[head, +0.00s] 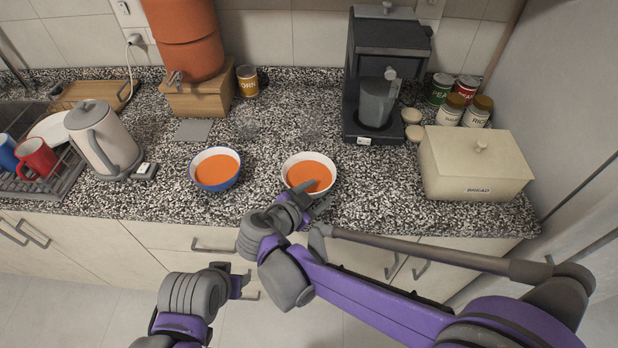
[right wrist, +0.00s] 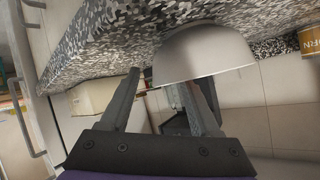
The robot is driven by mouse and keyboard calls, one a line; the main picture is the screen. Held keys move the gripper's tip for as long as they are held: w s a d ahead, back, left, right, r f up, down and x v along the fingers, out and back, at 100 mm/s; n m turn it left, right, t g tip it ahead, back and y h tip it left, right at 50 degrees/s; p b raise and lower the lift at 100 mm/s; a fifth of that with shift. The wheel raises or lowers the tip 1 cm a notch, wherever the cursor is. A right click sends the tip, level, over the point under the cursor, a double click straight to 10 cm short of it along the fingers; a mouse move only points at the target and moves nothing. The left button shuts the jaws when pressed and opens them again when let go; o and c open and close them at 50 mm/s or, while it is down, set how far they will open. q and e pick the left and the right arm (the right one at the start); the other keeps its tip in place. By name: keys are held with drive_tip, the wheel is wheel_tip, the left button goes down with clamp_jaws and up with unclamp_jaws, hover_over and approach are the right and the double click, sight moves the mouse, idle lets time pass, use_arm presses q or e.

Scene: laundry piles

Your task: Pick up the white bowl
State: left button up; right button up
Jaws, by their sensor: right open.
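The white bowl (head: 293,161) holds orange soup and stands upright near the counter's front, right of the blue bowl. My right gripper (head: 313,198) is open at the white bowl's near rim, one finger reaching over the soup. In the right wrist view the white bowl (right wrist: 204,55) shows upside down. One finger is partly hidden behind its wall, the other is beside it; contact cannot be told. My left gripper (head: 242,284) hangs low in front of the cabinets; its jaws are unclear.
A blue bowl (head: 194,174) of soup and a kettle (head: 103,138) stand to the left. A coffee machine (head: 385,50) is behind the white bowl. A bread box (head: 475,165) stands to the right. The speckled counter (head: 260,195) between the bowls is free.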

sight(325, 188)
drive_tip(key=x, duration=0.4)
drive_tip(key=shift+w+d+f, duration=0.1)
clamp_jaws()
idle(1.3)
